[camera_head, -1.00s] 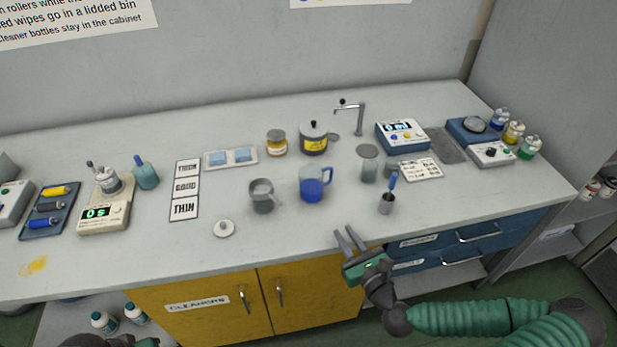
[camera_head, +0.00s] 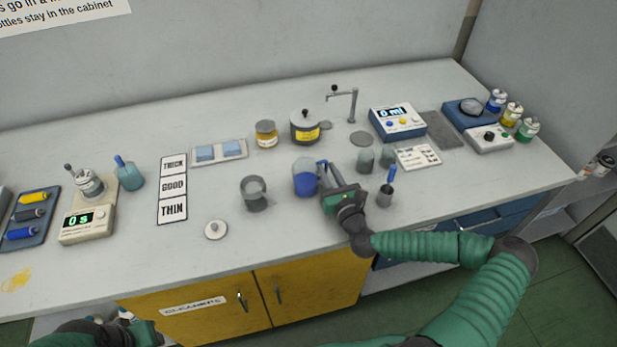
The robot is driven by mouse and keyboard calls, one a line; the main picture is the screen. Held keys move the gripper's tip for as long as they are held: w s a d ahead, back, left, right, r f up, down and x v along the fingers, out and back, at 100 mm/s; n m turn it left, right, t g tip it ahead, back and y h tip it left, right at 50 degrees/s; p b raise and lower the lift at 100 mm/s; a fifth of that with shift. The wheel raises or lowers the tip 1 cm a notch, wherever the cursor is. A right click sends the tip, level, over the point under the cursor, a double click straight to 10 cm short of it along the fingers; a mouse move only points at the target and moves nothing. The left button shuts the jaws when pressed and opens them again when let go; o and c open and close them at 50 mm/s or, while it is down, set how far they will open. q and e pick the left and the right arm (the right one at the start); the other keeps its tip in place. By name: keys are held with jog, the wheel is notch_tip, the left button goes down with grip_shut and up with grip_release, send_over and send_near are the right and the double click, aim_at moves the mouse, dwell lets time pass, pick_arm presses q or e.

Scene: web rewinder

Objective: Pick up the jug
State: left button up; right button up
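The jug (camera_head: 304,181) is a clear vessel with blue liquid in it. It stands upright on the counter in the head view. My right gripper (camera_head: 322,172) is at the jug's right side, where its handle is. The fingers reach to the handle and largely hide it; whether they are closed on it is not clear. My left arm shows only in part at the bottom left, with its gripper end (camera_head: 140,333) low in front of the counter. Its fingers cannot be made out.
A grey cup (camera_head: 253,194) stands left of the jug, and a white lid (camera_head: 216,230) lies in front of it. A lidded pot (camera_head: 305,128) is behind. Small beakers (camera_head: 366,160) and a metal cup with a blue handle (camera_head: 385,196) stand right of my gripper.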

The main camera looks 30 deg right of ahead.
jog(key=w, duration=0.4)
jog(key=shift+w+d+f, duration=0.15)
jog(key=shift+w+f, duration=0.05)
jog(key=shift+s+r, duration=0.1)
jog(key=shift+c, duration=0.7)
grip_shut()
